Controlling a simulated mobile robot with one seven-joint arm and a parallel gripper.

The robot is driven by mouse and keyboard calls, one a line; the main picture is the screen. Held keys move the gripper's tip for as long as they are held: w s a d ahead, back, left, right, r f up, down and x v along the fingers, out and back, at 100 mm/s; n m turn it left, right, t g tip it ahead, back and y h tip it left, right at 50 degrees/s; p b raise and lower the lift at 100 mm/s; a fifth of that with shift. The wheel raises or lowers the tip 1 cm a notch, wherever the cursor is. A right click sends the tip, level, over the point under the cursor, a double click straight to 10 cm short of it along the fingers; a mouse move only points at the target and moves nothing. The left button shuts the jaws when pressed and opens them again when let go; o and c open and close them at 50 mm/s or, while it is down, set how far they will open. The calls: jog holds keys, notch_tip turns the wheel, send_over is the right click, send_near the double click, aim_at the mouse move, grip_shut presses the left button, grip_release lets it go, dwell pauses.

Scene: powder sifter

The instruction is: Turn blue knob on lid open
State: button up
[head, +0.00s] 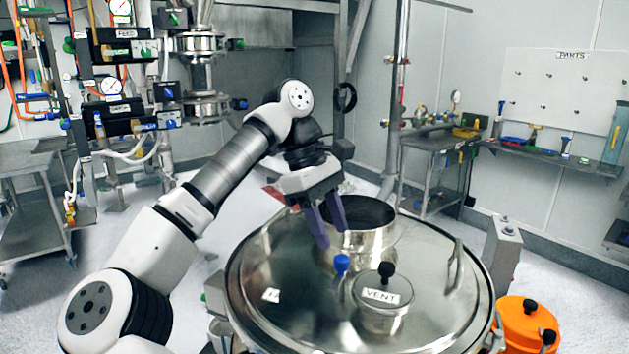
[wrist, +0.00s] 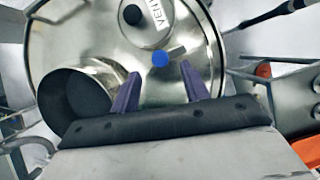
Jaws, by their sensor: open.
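The blue knob (head: 341,263) stands on the shiny steel lid (head: 285,318), between the open round port and the vent cap. In the wrist view the blue knob (wrist: 160,59) lies just beyond the fingertips, roughly centred between them. My gripper (head: 328,238) is open with its two purple fingers pointing down, above and behind the knob in the head view. The fingers also show in the wrist view (wrist: 158,80), apart and empty. They do not appear to touch the knob.
The open steel port (head: 368,242) rises from the lid right beside my fingers. The vent cap (head: 383,296) with a black knob stands to the front right. A lid handle (head: 455,265) is at the right. An orange container (head: 524,325) stands beyond the rim.

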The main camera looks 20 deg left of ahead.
jog(key=p+v, duration=0.2)
jog(key=v, duration=0.6)
jog(key=shift+a+r, duration=0.15)
jog(key=shift+r, duration=0.25)
